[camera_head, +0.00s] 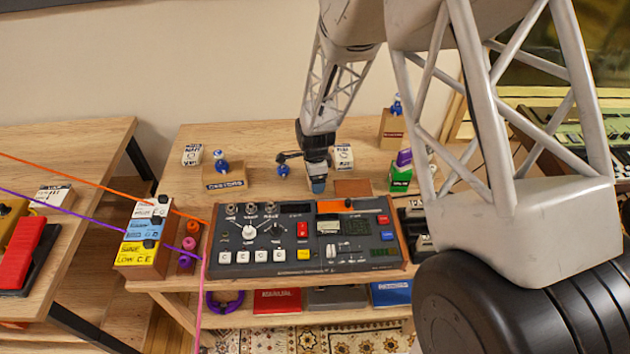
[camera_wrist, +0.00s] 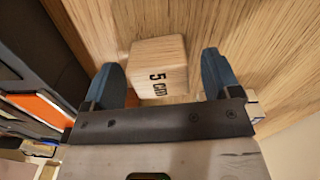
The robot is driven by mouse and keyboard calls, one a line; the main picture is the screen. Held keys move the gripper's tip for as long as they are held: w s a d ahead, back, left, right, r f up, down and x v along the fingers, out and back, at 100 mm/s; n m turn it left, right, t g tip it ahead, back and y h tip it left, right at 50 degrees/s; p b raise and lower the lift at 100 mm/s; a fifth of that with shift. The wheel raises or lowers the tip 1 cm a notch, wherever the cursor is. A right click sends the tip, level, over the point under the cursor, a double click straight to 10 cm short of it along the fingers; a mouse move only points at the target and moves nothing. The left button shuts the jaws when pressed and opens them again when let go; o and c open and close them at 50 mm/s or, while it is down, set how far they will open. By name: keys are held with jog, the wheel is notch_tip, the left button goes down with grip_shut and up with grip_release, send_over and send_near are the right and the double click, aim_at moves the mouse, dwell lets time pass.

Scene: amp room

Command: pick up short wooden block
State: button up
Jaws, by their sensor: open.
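A short pale wooden block (camera_wrist: 160,68) with dark lettering sits on the wooden table in the wrist view. My gripper (camera_wrist: 172,75) is open, with one blue finger on each side of the block and visible gaps between. In the head view my gripper (camera_head: 318,185) points down just behind the mixer-like device. A pale lettered block (camera_head: 343,156) shows beside it on the right. I cannot tell for certain whether this is the same block.
The control device (camera_head: 305,240) stands close in front of my gripper. A flat brown piece (camera_head: 353,187) lies to the right. Another lettered block (camera_head: 192,154), a cardboard-coloured box (camera_head: 224,182) and a green box (camera_head: 400,178) stand on the table.

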jog(key=c, duration=1)
jog(key=shift+r, duration=0.2)
notch_tip(320, 180, up, 10)
jog(key=shift+f, duration=0.15)
dwell(0.6)
